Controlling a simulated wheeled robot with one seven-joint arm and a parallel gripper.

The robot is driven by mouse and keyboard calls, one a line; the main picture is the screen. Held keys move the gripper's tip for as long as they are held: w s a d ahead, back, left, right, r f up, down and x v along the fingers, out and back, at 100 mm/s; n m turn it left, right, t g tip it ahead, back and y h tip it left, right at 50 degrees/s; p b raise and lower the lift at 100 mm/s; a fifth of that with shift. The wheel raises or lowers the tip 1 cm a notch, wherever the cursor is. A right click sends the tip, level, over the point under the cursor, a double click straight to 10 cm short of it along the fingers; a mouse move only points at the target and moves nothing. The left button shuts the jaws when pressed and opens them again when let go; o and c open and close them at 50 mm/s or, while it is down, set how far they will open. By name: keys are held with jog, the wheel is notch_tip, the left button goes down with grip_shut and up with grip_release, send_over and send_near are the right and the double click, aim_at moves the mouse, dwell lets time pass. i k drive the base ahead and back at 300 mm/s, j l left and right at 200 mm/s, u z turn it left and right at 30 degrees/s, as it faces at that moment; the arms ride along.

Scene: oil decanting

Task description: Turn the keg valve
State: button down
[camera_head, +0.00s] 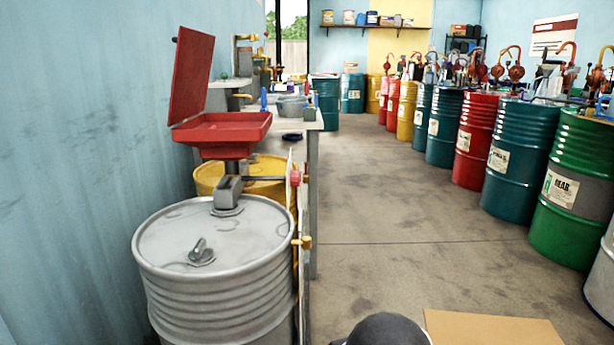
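A grey metal drum (215,295) stands at the lower left by the blue wall. A small grey fitting with a raised lever (201,251) sits on its lid. A yellow valve-like fitting (302,242) shows at the drum's right side, next to a thin upright panel edge. A red knob (295,178) is above it. I cannot tell which of these is the keg valve. My gripper is not in view. A dark rounded shape at the bottom edge may be part of me.
A red open-lidded basin (222,130) stands on a grey post on the drum. A yellow drum (245,178) is behind it, by a workbench (300,123). A row of drums, including a green one (572,240), lines the right. The concrete floor (400,220) between is clear.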

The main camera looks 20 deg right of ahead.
aim_at(294, 174)
jog(key=i+l+u, duration=0.1)
jog(key=l, duration=0.2)
jog(key=i+l+u, duration=0.1)
jog(key=l, duration=0.25)
jog(key=i+l+u, duration=0.1)
jog(key=i+l, duration=0.15)
jog(key=i+l+u, duration=0.1)
jog(key=l, duration=0.35)
jog(key=i, duration=0.05)
